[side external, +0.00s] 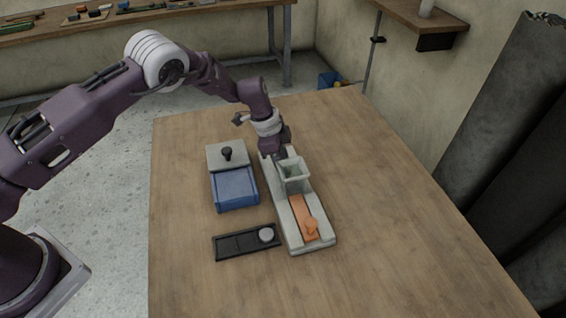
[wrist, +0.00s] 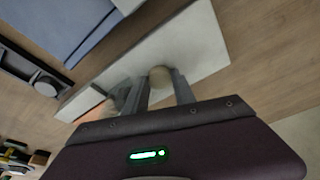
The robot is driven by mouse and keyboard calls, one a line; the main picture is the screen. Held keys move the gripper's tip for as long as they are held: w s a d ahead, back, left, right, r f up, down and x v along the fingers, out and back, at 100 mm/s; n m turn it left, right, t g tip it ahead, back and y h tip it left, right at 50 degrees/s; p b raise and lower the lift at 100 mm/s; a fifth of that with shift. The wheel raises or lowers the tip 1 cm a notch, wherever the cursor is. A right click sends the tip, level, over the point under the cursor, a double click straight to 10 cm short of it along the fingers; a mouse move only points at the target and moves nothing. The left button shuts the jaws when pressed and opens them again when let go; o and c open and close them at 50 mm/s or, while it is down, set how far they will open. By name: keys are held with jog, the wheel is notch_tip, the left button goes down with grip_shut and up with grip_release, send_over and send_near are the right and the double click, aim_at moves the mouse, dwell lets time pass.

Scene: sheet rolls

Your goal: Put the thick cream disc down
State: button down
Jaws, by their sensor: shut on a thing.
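The thick cream disc (wrist: 160,78) shows between the two grey fingertips of my gripper (wrist: 158,88) in the wrist view, and my gripper is shut on it. In the side view my gripper (side external: 278,149) is low over the far end of the long pale grey fixture (side external: 293,238), just behind its square hopper (side external: 293,174). The disc cannot be made out in the side view. The wrist view shows the pale fixture (wrist: 205,50) behind the disc; whether the disc touches it I cannot tell.
An orange slider (side external: 304,215) lies in the fixture's near end. To its left are a blue box (side external: 236,190) with a grey panel and black knob (side external: 227,153), and a black tray (side external: 238,244) with a grey disc (side external: 266,234) in its right end. The table's right side is clear.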

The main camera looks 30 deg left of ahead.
jog(key=c, duration=1)
grip_release()
jog(key=shift+c, duration=0.2)
jog(key=v, duration=0.7)
jog(key=shift+d, duration=0.15)
jog(key=shift+w+r, duration=0.1)
